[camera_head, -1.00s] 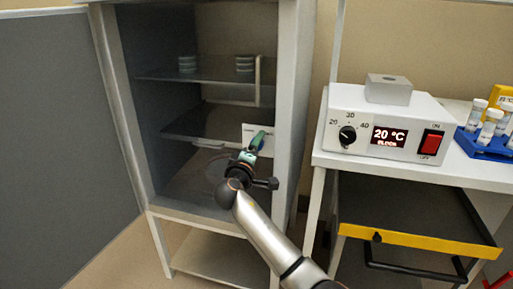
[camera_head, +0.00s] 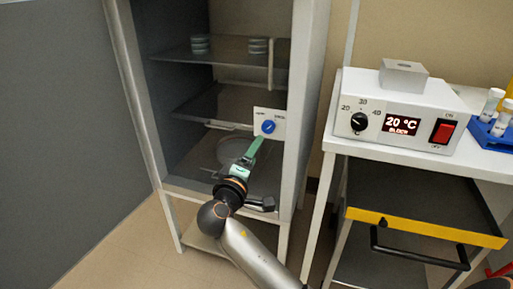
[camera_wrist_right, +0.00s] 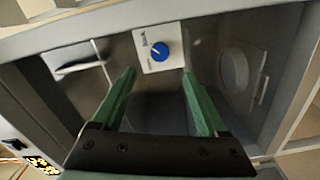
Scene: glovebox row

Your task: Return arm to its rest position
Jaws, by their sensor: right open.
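My right arm reaches up from the bottom of the head view to the front of an open cabinet (camera_head: 310,110). My right gripper (camera_head: 254,147) has green fingers and is just below a blue knob (camera_head: 268,127) on a white panel (camera_head: 279,114). In the right wrist view the gripper (camera_wrist_right: 158,72) is open and empty, with fingers apart. The blue knob (camera_wrist_right: 159,51) shows beyond and between the fingertips, with a visible gap. My left gripper is in neither view.
The cabinet door (camera_head: 60,140) stands open at left. Glass shelves (camera_head: 215,66) hold stacked dishes (camera_head: 200,44). At right, a white bench (camera_head: 350,142) carries a heater (camera_head: 410,115) reading 20 °C and a blue tube rack (camera_head: 491,135). A yellow-edged drawer (camera_head: 420,229) is below it.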

